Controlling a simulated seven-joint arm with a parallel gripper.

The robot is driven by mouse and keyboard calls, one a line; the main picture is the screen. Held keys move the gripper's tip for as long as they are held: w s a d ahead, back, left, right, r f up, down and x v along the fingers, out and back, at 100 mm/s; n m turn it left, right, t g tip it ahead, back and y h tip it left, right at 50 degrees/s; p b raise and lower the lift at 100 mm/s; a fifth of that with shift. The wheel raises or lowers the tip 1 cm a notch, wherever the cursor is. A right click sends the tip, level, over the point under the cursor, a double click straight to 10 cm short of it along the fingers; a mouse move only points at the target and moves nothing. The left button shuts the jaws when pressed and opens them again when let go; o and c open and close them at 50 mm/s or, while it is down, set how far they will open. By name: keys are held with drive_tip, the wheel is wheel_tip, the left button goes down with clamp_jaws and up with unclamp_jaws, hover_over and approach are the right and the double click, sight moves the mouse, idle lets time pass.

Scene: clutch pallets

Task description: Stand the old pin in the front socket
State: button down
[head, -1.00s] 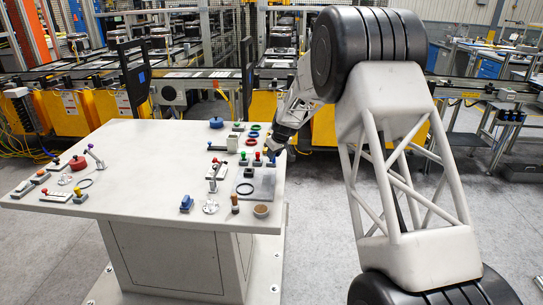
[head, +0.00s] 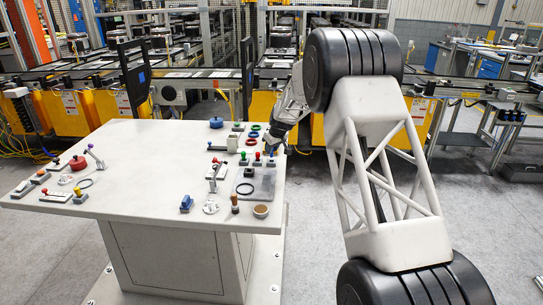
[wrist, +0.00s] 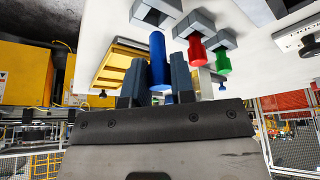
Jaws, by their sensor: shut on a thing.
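My gripper (wrist: 160,72) is shut on a blue pin (wrist: 157,48), which stands out between its two dark fingers in the wrist view. A grey notched block (wrist: 158,11) is just beyond the pin's far end; I cannot tell whether they touch. In the head view my gripper (head: 279,145) is over the table's right edge, and its fingertips and the pin are too small to make out. A red pin (wrist: 196,50) and a green pin (wrist: 222,63) stand at grey blocks beside it. I cannot tell which socket is the front one.
The white table (head: 140,165) carries a grey plate (head: 265,186), a brown round cup (head: 261,211), a blue knob (head: 216,122) and a red knob (head: 77,162). Several small fixtures line its left edge. The middle of the table is clear.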

drive_tip(key=shift+f, duration=1.75)
drive_tip(key=shift+f, duration=0.1)
drive_tip(key=c, duration=1)
unclamp_jaws()
drive_tip(key=shift+o, duration=0.2)
drive_tip(key=v, duration=1.2)
